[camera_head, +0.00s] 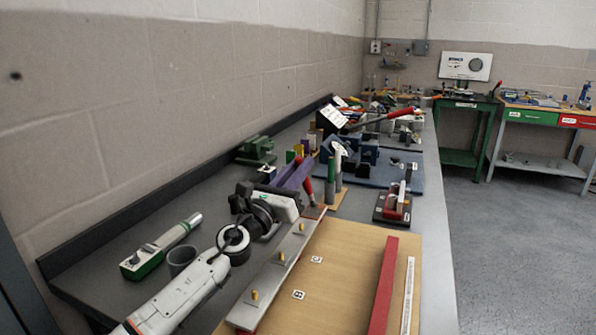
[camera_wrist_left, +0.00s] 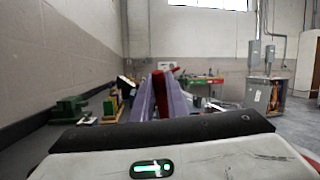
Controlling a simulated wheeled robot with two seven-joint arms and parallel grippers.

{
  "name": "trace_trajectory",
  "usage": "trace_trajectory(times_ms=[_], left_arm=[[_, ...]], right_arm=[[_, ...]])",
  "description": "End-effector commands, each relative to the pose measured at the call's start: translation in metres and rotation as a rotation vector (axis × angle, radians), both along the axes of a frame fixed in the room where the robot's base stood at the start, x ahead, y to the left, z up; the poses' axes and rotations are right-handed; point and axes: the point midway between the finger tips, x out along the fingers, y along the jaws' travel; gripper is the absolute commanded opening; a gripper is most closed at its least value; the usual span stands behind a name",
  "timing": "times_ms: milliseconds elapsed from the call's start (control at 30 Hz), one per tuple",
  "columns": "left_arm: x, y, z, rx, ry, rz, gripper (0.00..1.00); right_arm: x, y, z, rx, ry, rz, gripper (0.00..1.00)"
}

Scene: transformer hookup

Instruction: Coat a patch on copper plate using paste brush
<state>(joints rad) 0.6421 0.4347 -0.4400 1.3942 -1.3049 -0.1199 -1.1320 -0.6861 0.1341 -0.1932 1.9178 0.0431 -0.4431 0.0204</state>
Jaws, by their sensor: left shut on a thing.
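My left gripper (camera_head: 295,174) has purple fingers and reaches in from the lower left. It is shut on the red-handled paste brush (camera_head: 308,193), which points downward with its brownish head at the far end of a long bar. I cannot tell whether the head touches the bar. In the left wrist view, the red handle (camera_wrist_left: 158,84) shows between the purple fingers. The long greyish bar (camera_head: 275,275) with brass studs and a reddish side edge lies along the left of a wooden board. I cannot tell for sure which piece is the copper plate. My right gripper is out of view.
The wooden board (camera_head: 335,262) also carries a long red bar (camera_head: 384,285) and a ruler-like strip (camera_head: 408,295). A green-and-white tool (camera_head: 160,247) and dark cup (camera_head: 182,261) lie left of my arm. A blue mat with parts (camera_head: 405,165) and small black stand (camera_head: 393,208) are beyond.

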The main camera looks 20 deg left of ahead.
Motion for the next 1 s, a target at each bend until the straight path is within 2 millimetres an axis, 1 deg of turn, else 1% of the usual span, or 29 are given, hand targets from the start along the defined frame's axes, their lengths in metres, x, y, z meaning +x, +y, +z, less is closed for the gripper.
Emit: trace_trajectory(times_ms=[67, 200, 633, 767, 1000], left_arm=[[0.004, -0.001, -0.002, 0.000, 0.002, 0.000, 0.00], [0.003, -0.001, -0.001, 0.001, 0.003, -0.001, 0.00], [-0.014, 0.000, -0.001, 0.001, 0.003, 0.000, 0.00], [-0.011, 0.000, -0.001, 0.000, 0.002, 0.000, 0.00], [-0.002, 0.000, -0.002, 0.001, 0.000, 0.001, 0.00]], right_arm=[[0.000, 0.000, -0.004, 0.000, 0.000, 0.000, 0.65], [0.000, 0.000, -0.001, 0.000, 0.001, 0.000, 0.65], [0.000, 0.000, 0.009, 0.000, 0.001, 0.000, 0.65], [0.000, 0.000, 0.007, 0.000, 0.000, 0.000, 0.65], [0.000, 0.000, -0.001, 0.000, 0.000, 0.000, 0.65]])
